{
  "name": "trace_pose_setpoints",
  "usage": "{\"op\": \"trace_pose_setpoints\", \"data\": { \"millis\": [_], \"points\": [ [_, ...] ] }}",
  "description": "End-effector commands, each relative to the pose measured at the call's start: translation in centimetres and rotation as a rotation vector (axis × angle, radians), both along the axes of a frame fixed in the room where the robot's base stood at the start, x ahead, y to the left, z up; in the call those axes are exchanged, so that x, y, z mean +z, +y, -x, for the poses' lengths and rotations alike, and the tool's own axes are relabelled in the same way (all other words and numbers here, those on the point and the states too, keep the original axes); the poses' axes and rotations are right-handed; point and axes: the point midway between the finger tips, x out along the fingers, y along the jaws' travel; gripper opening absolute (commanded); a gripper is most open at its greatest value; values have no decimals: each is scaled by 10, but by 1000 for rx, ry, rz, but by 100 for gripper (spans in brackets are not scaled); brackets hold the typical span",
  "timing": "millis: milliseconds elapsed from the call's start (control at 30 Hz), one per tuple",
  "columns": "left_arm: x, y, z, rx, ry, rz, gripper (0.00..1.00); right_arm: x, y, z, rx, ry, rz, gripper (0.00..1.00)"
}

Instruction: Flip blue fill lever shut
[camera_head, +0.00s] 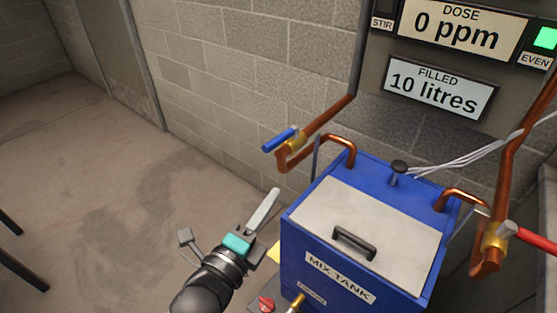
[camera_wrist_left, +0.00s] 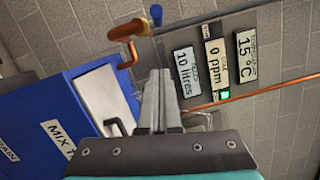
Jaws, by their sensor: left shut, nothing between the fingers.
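The blue fill lever (camera_head: 281,139) sits on a brass valve (camera_head: 297,143) on the copper pipe left of the tank. It sticks out to the left and slightly down in the head view, roughly in line with the sloping pipe. In the left wrist view the blue lever (camera_wrist_left: 156,15) shows small at the top edge, beyond the fingertips. My left gripper (camera_head: 274,194) is shut and empty, below the lever and apart from it, beside the tank's left edge. Its closed fingers (camera_wrist_left: 158,80) also show in the wrist view. My right gripper is out of view.
The blue mix tank (camera_head: 300,255) has a pale lid with a black handle (camera_head: 354,243). A red lever (camera_head: 536,240) is on the right pipe. The display reads 10 litres (camera_head: 438,88) and 0 ppm. The floor at left is open.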

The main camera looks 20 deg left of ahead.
Motion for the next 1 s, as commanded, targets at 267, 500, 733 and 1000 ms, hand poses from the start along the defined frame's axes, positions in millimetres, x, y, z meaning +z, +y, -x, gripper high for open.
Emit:
{"op": "trace_pose_setpoints", "data": {
  "millis": [267, 500, 733, 1000],
  "points": [
    [0, 0, 0, 0, 1, 1, 0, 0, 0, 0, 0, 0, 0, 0],
    [1, -2, -15, 0, -2, 0, 0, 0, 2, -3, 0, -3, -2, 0],
    [2, -7, -46, 0, -2, 0, 0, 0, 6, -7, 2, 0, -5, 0],
    [3, -14, -84, 0, -1, 2, 0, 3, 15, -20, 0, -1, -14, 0]
  ]
}}
